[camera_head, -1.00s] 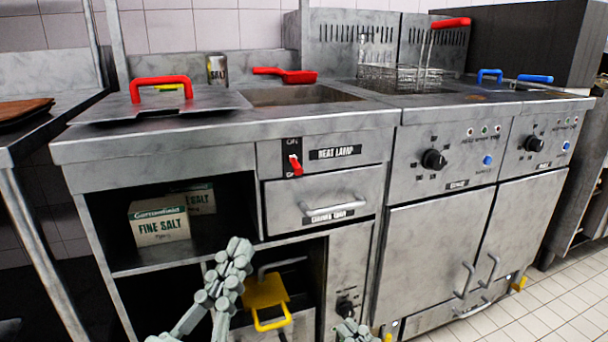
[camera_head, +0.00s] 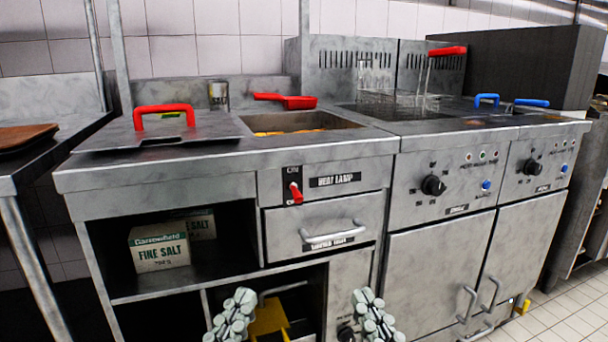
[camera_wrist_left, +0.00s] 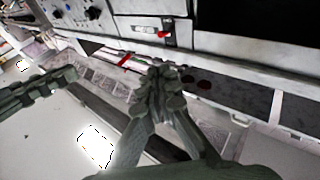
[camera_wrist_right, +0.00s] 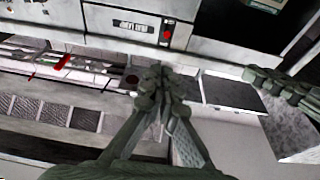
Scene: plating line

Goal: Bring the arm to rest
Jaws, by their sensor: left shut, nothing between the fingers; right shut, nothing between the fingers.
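My left gripper (camera_head: 233,312) is at the bottom of the head view, in front of the lower shelf opening of the steel counter. It is shut and empty, and its closed fingers show in the left wrist view (camera_wrist_left: 158,82). My right gripper (camera_head: 372,312) is at the bottom of the head view, to the right of the left one, in front of the counter's lower panel. It is also shut and empty, as the right wrist view shows (camera_wrist_right: 160,85). Both grippers point upward in the head view and are apart from each other.
The counter front with the heat lamp switch (camera_head: 295,192) and drawer handle (camera_head: 333,236) stands beyond the grippers. A yellow-handled item (camera_head: 270,318) is partly hidden by my left gripper. Fine salt boxes (camera_head: 160,248) sit on the shelf. A fryer basket (camera_head: 398,104) is at the back.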

